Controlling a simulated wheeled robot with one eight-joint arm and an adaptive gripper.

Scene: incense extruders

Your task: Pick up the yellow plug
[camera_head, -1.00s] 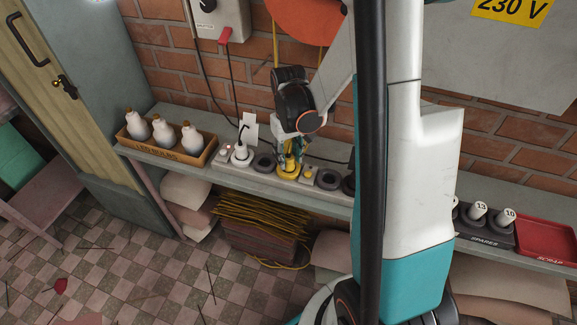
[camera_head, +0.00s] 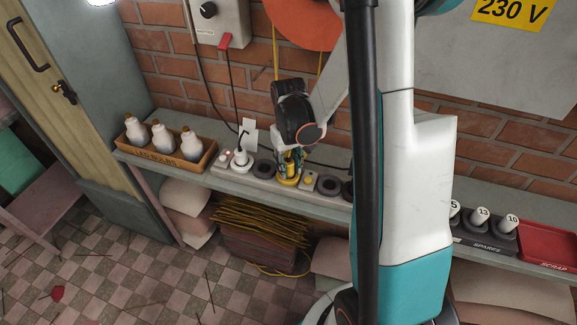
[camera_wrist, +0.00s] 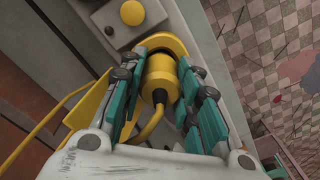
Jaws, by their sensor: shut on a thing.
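The yellow plug (camera_wrist: 159,78) is between the teal fingers of my gripper (camera_wrist: 163,70) in the wrist view. A yellow cord runs from its near end toward the lower left. Its far end is at a yellow round socket (camera_wrist: 170,42); whether it is still seated I cannot tell. In the head view my gripper (camera_head: 290,163) points down at the shelf and is shut on the yellow plug, which the fingers mostly hide. The yellow socket ring (camera_head: 288,181) shows just below the fingers.
A white plug (camera_head: 241,158) stands in a socket to the left, and dark round sockets (camera_head: 264,168) flank the yellow one. A yellow button (camera_head: 308,179) is close to the right. A bulb crate (camera_head: 185,160) is left; a red scrap tray (camera_head: 550,243) is far right.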

